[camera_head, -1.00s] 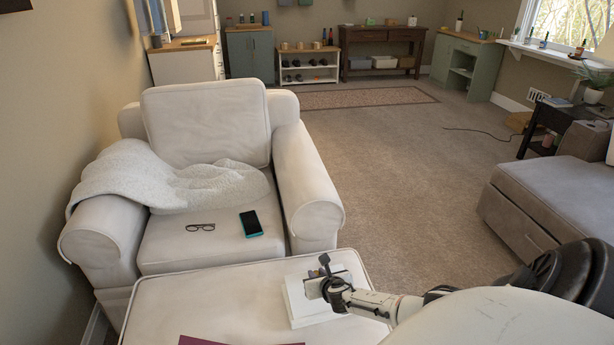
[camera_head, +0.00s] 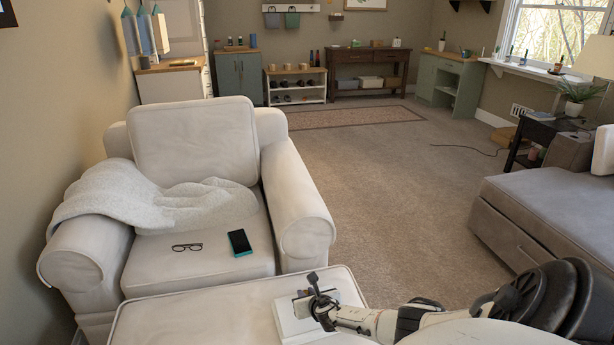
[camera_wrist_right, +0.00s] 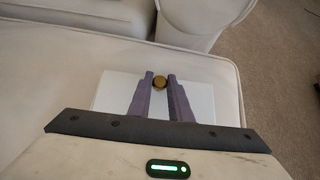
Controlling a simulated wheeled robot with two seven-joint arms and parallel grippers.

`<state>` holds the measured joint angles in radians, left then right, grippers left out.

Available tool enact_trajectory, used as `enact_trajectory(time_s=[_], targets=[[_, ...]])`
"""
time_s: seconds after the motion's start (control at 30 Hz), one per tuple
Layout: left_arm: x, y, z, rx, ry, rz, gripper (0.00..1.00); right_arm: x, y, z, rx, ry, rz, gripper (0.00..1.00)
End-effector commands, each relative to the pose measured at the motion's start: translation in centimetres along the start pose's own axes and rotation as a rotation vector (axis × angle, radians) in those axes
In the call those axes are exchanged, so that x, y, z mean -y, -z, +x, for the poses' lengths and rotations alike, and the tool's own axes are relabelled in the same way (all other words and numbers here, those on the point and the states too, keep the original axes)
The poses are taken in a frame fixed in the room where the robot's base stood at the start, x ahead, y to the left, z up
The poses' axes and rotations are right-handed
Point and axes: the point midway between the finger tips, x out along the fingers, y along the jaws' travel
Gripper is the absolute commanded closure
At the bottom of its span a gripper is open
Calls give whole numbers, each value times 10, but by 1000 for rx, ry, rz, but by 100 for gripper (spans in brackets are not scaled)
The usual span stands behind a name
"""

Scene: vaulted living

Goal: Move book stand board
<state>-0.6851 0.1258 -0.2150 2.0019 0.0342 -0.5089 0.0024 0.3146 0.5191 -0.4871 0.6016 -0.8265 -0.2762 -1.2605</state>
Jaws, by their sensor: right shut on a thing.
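A flat white board or book (camera_head: 285,324) lies on the cream ottoman (camera_head: 190,318) at the bottom of the head view. The same white slab shows in the right wrist view (camera_wrist_right: 112,92), behind and around my fingers. My right gripper (camera_head: 310,298) is low over this slab, reaching in from the right. In the wrist view its two purple-grey fingers (camera_wrist_right: 160,84) are closed on a small round gold-brown piece (camera_wrist_right: 160,82). I cannot tell whether that piece belongs to the slab. My left gripper is not in view.
A cream armchair (camera_head: 195,145) with a grey throw (camera_head: 150,200), glasses (camera_head: 187,247) and a phone (camera_head: 240,243) stands behind the ottoman. A grey sofa (camera_head: 555,205) is at the right. Open carpet (camera_head: 400,190) lies between them.

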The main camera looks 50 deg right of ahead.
Motion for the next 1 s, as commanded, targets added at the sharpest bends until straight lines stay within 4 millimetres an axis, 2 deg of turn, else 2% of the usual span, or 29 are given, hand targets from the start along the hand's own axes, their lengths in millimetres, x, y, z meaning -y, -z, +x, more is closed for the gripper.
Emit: enact_trajectory(time_s=[0.17, 0.2, 0.3, 0.67, 0.77, 0.9, 1.0], targets=[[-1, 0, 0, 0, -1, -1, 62, 0, 2, 0, -3, 0, -1, 100], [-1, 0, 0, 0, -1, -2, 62, 0, 2, 0, -3, -1, -1, 79], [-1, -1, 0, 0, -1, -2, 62, 0, 3, 0, -3, -1, -1, 64], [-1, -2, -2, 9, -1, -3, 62, 0, 1, -6, -3, -1, -2, 64], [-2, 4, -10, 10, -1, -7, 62, 0, -2, -17, -3, -1, -2, 64], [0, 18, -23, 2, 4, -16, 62, 0, -4, -43, -4, -2, -3, 64], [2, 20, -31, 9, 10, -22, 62, 0, -3, -62, -5, -2, -2, 64]])
